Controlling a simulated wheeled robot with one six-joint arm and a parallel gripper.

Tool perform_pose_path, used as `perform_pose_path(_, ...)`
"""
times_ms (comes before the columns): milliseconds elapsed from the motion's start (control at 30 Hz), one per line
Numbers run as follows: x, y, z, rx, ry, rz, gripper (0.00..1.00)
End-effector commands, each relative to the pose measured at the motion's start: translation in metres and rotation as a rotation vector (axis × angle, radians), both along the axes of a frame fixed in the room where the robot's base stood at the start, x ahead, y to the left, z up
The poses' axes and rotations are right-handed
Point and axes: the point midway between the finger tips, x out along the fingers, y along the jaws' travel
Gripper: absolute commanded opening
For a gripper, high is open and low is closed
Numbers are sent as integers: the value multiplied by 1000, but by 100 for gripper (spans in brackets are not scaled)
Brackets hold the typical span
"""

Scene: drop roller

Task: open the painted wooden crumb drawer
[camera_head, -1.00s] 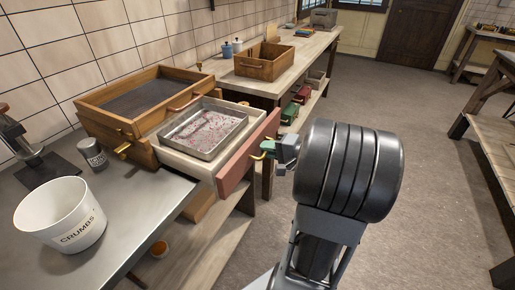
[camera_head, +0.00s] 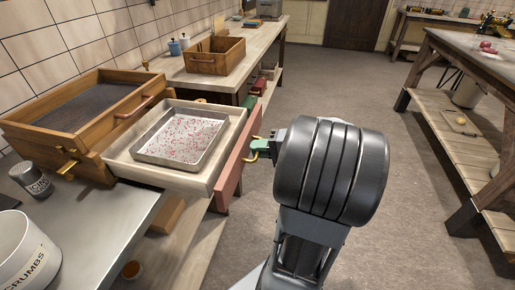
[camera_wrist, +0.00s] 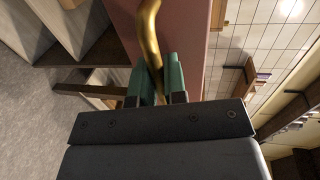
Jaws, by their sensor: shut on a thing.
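The crumb drawer (camera_head: 118,152) has a cream wooden body and a red painted front (camera_head: 234,158). It stands pulled out from the wooden box (camera_head: 92,168) on the metal counter. A metal tray (camera_head: 146,158) with pink and white crumbs lies in the drawer. My gripper (camera_head: 259,148) is at the outer side of the red front, its green fingers shut on the brass handle (camera_head: 249,157). In the wrist view, the green fingers (camera_wrist: 158,85) close around the curved brass handle (camera_wrist: 149,35) against the red front (camera_wrist: 187,30).
A white crumbs bucket (camera_head: 22,250) and a metal shaker (camera_head: 33,180) stand on the counter at left. A wooden crate (camera_head: 214,56) sits on the bench behind. A wooden worktable (camera_head: 485,75) stands at right. The floor (camera_head: 390,190) between is clear.

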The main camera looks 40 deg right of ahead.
Motion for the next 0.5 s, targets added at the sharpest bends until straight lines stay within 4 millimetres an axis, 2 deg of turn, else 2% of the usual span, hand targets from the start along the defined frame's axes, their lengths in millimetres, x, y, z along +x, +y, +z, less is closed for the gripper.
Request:
perform_pose_path(33, -1, -1, -2, -1, 4, -3, 0)
perform_pose_path(67, -1, -2, -2, -2, 4, -4, 14)
perform_pose_path(300, 0, 0, -1, -1, 3, 0, 37)
perform_pose_path(500, 0, 1, -1, -1, 2, 2, 37)
